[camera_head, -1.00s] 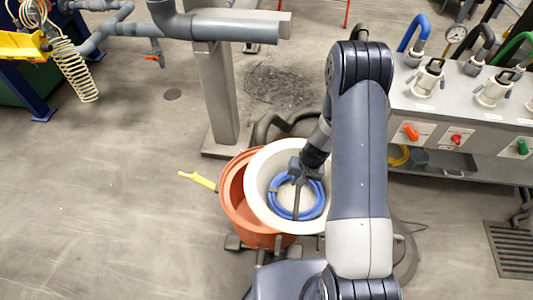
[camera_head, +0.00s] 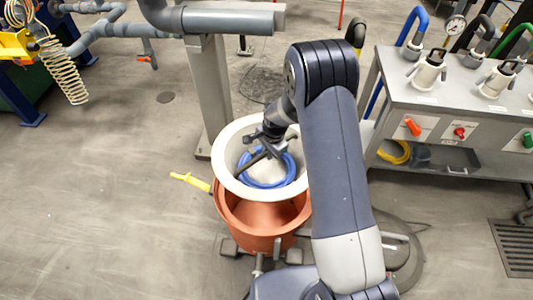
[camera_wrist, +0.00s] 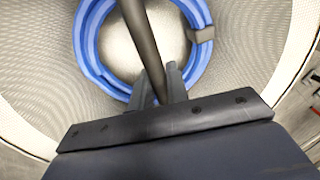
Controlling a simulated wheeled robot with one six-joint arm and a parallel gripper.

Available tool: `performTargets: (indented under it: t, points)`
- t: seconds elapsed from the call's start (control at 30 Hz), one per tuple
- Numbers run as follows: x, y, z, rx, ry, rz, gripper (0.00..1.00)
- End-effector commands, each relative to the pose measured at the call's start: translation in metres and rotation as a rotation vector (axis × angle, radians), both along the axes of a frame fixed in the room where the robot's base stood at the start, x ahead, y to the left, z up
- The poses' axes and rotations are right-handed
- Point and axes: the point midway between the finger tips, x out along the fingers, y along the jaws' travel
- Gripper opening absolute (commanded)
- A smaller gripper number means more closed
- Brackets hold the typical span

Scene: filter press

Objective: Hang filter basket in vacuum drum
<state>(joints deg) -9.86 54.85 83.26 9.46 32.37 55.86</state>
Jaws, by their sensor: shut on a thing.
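The filter basket (camera_head: 222,165) has a white rim and a pale mesh inside. My gripper (camera_head: 266,148) is shut on its dark handle bar, which also shows in the wrist view (camera_wrist: 141,32). A coiled blue hose (camera_head: 284,180) lies inside the basket, seen too in the wrist view (camera_wrist: 88,42). The vacuum drum (camera_head: 262,238) is orange and open at the top. The basket overlaps the drum's far side in the head view, leaving the near part of its opening in sight. The basket looks held above the drum; its underside and the gap are hidden.
A yellow handle (camera_head: 190,181) sticks out left of the drum. A grey post (camera_head: 208,90) with a pipe stands behind. A metal bench (camera_head: 450,125) with valves and hoses is at the right. The floor at left is clear.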

Motion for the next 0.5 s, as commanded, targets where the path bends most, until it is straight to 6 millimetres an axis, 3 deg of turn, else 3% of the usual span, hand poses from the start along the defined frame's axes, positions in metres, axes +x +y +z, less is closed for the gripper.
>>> performTargets:
  t: [0.27,0.5]
  points:
    - [0.005,0.005,0.000,0.003,-0.006,-0.045,0.00]
    - [0.005,0.005,-0.018,0.003,-0.006,-0.045,0.00]
